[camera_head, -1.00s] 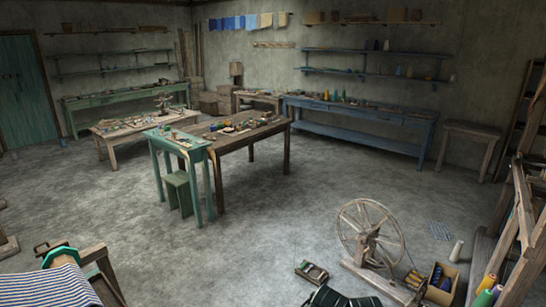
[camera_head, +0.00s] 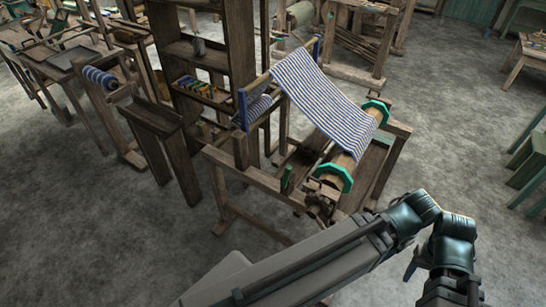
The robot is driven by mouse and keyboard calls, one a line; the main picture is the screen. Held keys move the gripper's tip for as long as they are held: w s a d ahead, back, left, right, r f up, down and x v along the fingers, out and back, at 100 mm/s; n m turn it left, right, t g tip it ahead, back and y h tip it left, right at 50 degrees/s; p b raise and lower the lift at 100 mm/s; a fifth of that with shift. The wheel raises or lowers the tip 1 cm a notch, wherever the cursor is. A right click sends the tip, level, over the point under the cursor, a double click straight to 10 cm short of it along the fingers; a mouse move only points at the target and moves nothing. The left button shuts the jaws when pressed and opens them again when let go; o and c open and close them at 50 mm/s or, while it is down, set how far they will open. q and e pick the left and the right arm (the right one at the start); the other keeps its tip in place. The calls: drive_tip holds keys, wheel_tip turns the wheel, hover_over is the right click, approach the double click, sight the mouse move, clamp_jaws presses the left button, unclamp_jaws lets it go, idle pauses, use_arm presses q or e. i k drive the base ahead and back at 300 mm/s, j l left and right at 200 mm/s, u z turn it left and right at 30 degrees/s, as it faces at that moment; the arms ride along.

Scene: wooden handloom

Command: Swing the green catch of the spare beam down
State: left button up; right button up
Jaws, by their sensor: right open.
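A wooden beam (camera_head: 349,162) with teal end flanges lies across a wooden loom frame (camera_head: 255,180) right of centre. Striped blue and white cloth (camera_head: 322,98) runs up from it to a blue-ended bar. A small dark green upright piece (camera_head: 287,180) stands on the frame left of the beam's near end; it may be the green catch, but I cannot tell for sure. A dark toothed wheel (camera_head: 320,206) sits below the near flange. My right gripper (camera_head: 438,285) is open at the lower right, apart from the loom and nearer to me. My left gripper is not in view.
A tall wooden shelf (camera_head: 214,52) stands behind the loom on the left. A smaller stand with a striped roll (camera_head: 98,77) is farther left. A green stool (camera_head: 530,160) is at the right edge. Bare floor lies between loom and stool.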

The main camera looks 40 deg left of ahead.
sight(288, 169)
drive_tip(key=i+l+u, duration=0.15)
drive_tip(key=u, duration=0.35)
drive_tip(key=i+l+u, duration=0.1)
drive_tip(key=l+u, duration=0.2)
drive_tip(key=u, duration=0.2)
drive_tip(key=l+u, duration=0.25)
drive_tip(key=u, duration=0.25)
drive_tip(key=l+u, duration=0.3)
drive_tip(key=u, duration=0.15)
drive_tip(key=l+u, duration=0.4)
drive_tip(key=l, duration=0.15)
drive_tip(key=l+u, duration=0.4)
drive_tip(key=l, duration=0.15)
